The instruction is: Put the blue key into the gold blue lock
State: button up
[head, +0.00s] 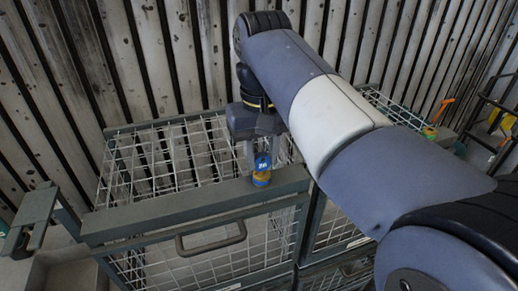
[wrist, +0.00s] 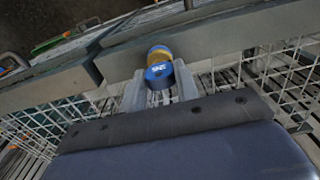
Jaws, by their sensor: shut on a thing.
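The blue key (head: 263,162) with a pale label is between the fingers of my gripper (head: 259,160), which is shut on it. In the wrist view the key (wrist: 159,75) shows at the fingertips (wrist: 160,88). The gold blue lock (head: 261,179) is directly below the key, at the front top beam of the wire cage. Its gold part (wrist: 158,54) also shows just beyond the key in the wrist view. Key and lock look lined up and touching or very close. I cannot tell whether the key is inside the lock.
The wire cage (head: 188,206) has a grey metal frame and a front handle (head: 211,239). A second cage stands to its right. A slatted wall (head: 130,60) rises behind. An orange and green tool (head: 437,122) lies at the right. A grey bracket (head: 30,218) sticks out at the left.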

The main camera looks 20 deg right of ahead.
jog(key=o, duration=1)
jog(key=shift+r, duration=3.8)
jog(key=shift+f, duration=0.15)
notch_tip(320, 180, down, 7)
jog(key=shift+f, duration=0.2)
jog(key=shift+r, duration=0.4)
